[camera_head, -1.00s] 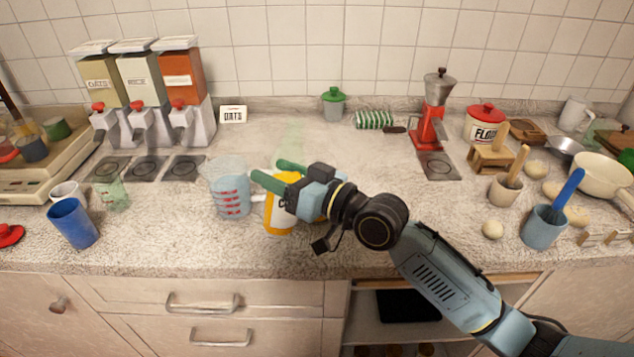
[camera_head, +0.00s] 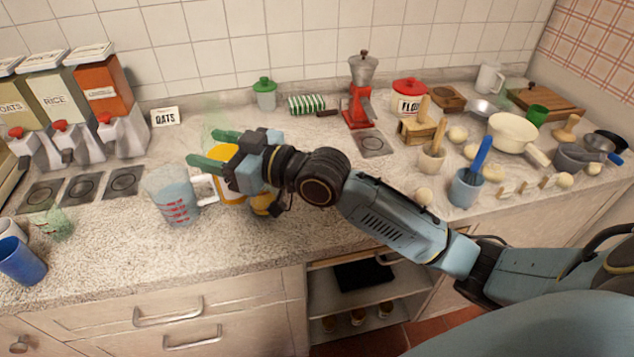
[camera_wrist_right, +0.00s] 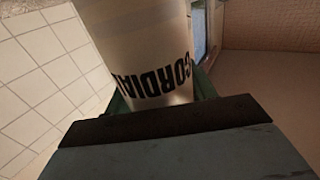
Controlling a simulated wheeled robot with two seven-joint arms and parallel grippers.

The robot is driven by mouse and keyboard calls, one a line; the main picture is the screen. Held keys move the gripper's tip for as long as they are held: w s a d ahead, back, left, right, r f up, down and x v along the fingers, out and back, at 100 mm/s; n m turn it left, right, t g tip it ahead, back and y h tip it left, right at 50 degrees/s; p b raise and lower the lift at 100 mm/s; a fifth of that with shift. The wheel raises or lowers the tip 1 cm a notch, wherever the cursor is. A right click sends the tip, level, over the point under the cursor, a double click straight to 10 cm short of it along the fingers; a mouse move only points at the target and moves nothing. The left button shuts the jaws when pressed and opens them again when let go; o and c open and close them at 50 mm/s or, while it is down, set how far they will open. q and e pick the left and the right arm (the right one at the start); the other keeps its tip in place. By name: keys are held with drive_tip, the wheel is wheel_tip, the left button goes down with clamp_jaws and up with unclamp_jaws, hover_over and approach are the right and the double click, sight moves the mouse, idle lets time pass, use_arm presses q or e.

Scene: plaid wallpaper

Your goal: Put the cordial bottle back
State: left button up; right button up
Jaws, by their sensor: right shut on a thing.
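My right gripper (camera_head: 212,148) is shut on the cordial bottle (camera_head: 227,156), with one green finger on each side. In the head view the bottle shows orange below a faint clear green top, and my gripper hides part of it. In the right wrist view the bottle (camera_wrist_right: 150,50) fills the middle, pale, with dark CORDIAL lettering close to the jaws. It appears roughly upright, just right of the measuring jug (camera_head: 172,196). I cannot tell whether its base touches the counter. My left gripper is not in view.
A green-lidded jar (camera_head: 265,95), red grinder (camera_head: 360,100) and flour tin (camera_head: 408,100) line the back. A blue mug (camera_head: 22,262) stands front left. An orange-brown item (camera_head: 262,205) is partly hidden under my wrist.

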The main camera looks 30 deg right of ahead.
drive_tip(key=d+m+t+h+b, duration=0.4)
drive_tip(key=d+m+h, duration=0.7)
drive_tip(key=d, duration=1.3)
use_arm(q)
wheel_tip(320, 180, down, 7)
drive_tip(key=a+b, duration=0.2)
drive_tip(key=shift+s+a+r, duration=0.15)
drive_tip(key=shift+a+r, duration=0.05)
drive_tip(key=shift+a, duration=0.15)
use_arm(e)
wheel_tip(320, 180, down, 11)
drive_tip(key=d+n+h, duration=0.1)
drive_tip(key=h, duration=0.1)
drive_tip(key=shift+w+r+n, duration=0.2)
drive_tip(key=shift+w+n, duration=0.1)
drive_tip(key=shift+n, duration=0.1)
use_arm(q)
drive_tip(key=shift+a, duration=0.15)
use_arm(e)
drive_tip(key=shift+f, duration=0.1)
drive_tip(key=o, duration=1.3)
drive_tip(key=shift+f, duration=0.15)
drive_tip(key=shift+o, duration=0.2)
